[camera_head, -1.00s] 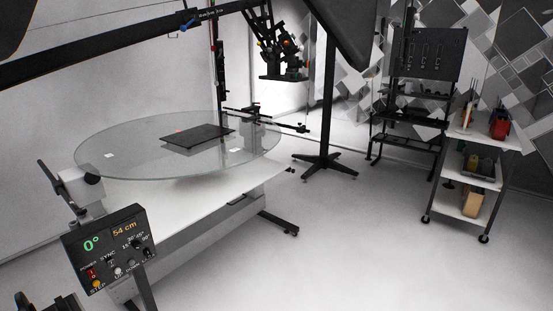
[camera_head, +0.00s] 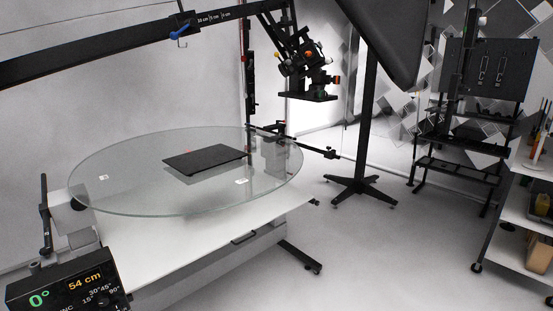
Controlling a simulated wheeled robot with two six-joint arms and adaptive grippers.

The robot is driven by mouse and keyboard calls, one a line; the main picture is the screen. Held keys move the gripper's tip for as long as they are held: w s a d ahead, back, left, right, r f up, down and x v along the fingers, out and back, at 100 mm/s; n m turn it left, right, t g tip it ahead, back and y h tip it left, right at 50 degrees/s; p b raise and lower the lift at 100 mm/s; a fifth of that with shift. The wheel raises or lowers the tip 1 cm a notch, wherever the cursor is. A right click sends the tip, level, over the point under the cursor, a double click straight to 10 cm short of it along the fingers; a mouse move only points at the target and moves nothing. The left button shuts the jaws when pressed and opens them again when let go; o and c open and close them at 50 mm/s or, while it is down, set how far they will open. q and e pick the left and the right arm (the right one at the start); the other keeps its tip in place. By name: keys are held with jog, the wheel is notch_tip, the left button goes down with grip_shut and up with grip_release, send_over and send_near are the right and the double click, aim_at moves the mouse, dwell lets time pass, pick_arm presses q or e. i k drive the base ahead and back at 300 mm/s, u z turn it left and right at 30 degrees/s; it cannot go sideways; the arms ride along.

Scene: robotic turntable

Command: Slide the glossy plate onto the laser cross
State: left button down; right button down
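The glossy plate (camera_head: 204,160) is a flat black rectangle. It lies on the round glass turntable top (camera_head: 130,190), near its middle and towards the far side. I cannot make out the laser cross clearly now. Neither of my grippers is in view, and nothing is seen touching the plate.
A stand base (camera_head: 360,190) and a shelf cart (camera_head: 510,245) are at the right. The floor between is clear.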

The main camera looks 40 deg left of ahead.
aim_at(190, 164)
jog(key=z, duration=0.15)
jog(key=i, duration=1.35)
jog(key=u, duration=0.5)
jog(key=i, duration=0.9)
jog(key=u, duration=1.3)
jog(key=i, duration=0.75)
jog(key=u, duration=0.7)
